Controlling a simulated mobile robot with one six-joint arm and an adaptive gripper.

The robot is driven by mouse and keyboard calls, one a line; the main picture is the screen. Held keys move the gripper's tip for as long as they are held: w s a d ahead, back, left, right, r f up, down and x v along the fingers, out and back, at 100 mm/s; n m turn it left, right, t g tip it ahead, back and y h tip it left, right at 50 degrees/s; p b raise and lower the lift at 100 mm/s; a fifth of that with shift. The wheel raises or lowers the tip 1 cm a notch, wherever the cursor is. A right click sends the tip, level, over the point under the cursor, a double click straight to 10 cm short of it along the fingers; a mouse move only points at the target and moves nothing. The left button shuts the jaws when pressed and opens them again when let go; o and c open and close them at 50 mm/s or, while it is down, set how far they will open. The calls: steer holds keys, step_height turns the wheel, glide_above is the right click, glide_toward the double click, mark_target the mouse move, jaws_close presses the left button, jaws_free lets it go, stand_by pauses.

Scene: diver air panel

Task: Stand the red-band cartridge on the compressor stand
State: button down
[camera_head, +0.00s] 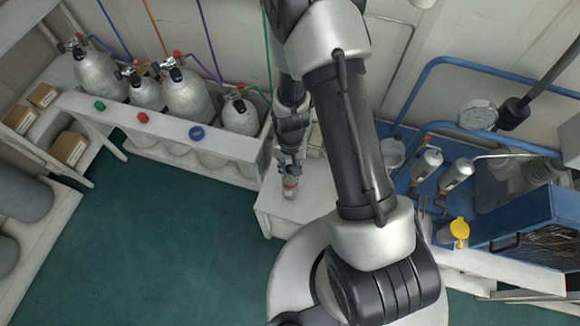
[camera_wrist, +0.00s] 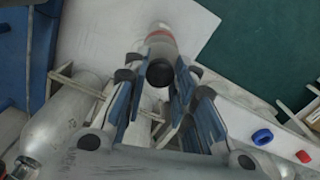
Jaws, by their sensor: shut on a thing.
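My gripper (camera_head: 289,163) hangs over a white bench (camera_head: 310,197) in the middle of the head view. It is shut on the red-band cartridge (camera_head: 290,188), a small grey cylinder just below the fingers. In the wrist view the cartridge (camera_wrist: 160,44) sits between the finger pads of my gripper (camera_wrist: 160,68), its dark end towards the camera and its red band beyond. I cannot tell whether its far end touches the bench. The blue compressor frame (camera_head: 424,76) is at the right, with two silver canisters (camera_head: 427,163) mounted on it; my arm hides part of this area.
Several grey cylinders (camera_head: 187,95) stand in a white rack (camera_head: 160,127) at the left, with green, red and blue rings on its front. A yellow-capped container (camera_head: 459,232) and a gauge (camera_head: 478,114) are at the right. Green floor (camera_head: 130,240) is clear at lower left.

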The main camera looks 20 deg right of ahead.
steer(key=shift+f, duration=0.25)
steer(key=c, duration=1.8)
jaws_free()
steer(key=shift+f, duration=0.15)
steer(key=o, duration=0.5)
step_height(320, 180, up, 21)
steer(key=t+p, duration=0.1)
steer(key=p, duration=0.4)
steer(key=s+r+n+t, duration=0.1)
steer(key=s+r, duration=0.4)
steer(key=r, duration=0.2)
steer(key=s+r+n+t, duration=0.1)
steer(key=s+r, duration=0.4)
steer(key=r, duration=0.3)
steer(key=s+r+n+t, duration=0.1)
steer(key=s+r+n, duration=0.1)
steer(key=s+r, duration=0.3)
step_height(320, 180, up, 2)
steer(key=shift+s+r+t, duration=0.15)
steer(key=shift+r+t, duration=0.05)
steer(key=shift+t, duration=0.1)
